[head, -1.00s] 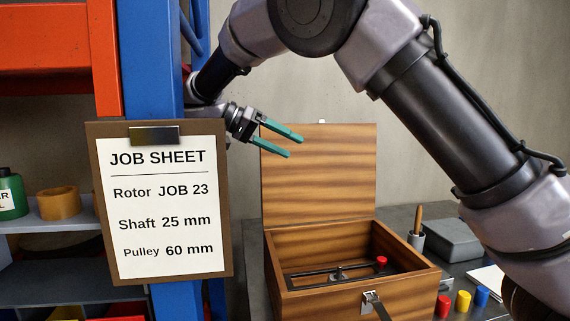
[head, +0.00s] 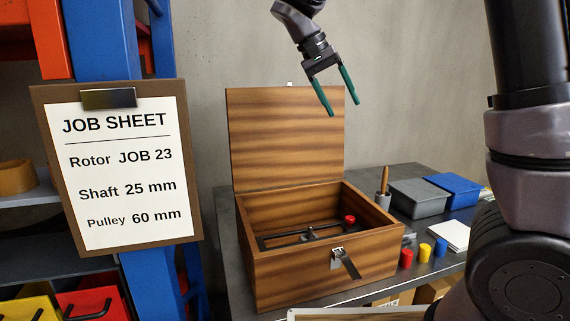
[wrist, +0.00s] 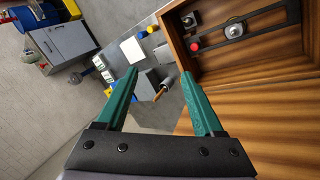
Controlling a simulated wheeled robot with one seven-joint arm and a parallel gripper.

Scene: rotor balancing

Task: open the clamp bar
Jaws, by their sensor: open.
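A dark clamp bar (head: 300,236) lies across the inside of the open wooden box (head: 310,266), with a red knob (head: 349,219) at its right end. The wrist view also shows the bar (wrist: 266,22), with the red knob (wrist: 195,46) and a round silver part (wrist: 235,30) on it. The front wall hides the lower part of the box's inside. My gripper (head: 338,105) has green fingers, apart and empty, pointing down above the box in front of the top of its raised lid (head: 285,140). It touches nothing.
The box stands on a dark bench (head: 408,215). To its right are red (head: 406,258), yellow (head: 424,252) and blue (head: 441,247) cylinders, a cup with a wooden-handled tool (head: 383,196), and grey (head: 418,198) and blue (head: 455,188) bins. A job sheet (head: 122,175) hangs at left.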

